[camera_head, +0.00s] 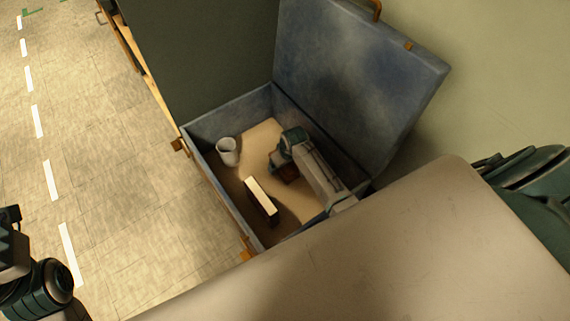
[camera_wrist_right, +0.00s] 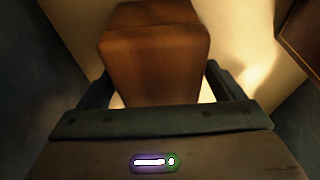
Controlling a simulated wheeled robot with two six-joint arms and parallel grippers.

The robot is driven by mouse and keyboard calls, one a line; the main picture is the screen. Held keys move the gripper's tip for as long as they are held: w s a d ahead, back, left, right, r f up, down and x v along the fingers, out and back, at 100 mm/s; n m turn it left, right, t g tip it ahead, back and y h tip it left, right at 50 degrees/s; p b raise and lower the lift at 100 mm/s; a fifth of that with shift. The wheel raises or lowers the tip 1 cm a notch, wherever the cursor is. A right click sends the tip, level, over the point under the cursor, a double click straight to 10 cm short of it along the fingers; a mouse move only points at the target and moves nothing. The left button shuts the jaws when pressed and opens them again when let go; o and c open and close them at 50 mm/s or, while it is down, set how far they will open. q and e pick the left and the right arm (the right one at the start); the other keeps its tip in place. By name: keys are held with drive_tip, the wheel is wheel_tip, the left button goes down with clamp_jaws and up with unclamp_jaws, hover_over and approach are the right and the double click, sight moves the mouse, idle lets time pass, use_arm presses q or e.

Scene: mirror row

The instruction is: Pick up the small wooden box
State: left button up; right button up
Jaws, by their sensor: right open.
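The small wooden box (camera_wrist_right: 153,55) is reddish brown and fills the upper middle of the right wrist view. In the head view a small dark-brown part of it (camera_head: 289,173) shows under my right gripper (camera_head: 279,163), inside an open blue case (camera_head: 204,128). My right gripper is open, with one finger on each side of the wooden box in the right wrist view (camera_wrist_right: 160,84). I cannot tell whether the fingers touch it. Only part of my left arm shows at the lower left of the head view; its fingers are not visible.
Inside the case are a white cup (camera_head: 228,151) at the left and a dark block with a pale top (camera_head: 262,194) in front. The case's raised lid (camera_head: 355,60) stands behind my right arm. The case walls enclose the arm closely. Open floor (camera_head: 110,180) lies left.

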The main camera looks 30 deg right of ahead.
drive_tip(key=shift+f, duration=0.15)
drive_tip(key=shift+c, duration=0.2)
drive_tip(key=c, duration=1.2)
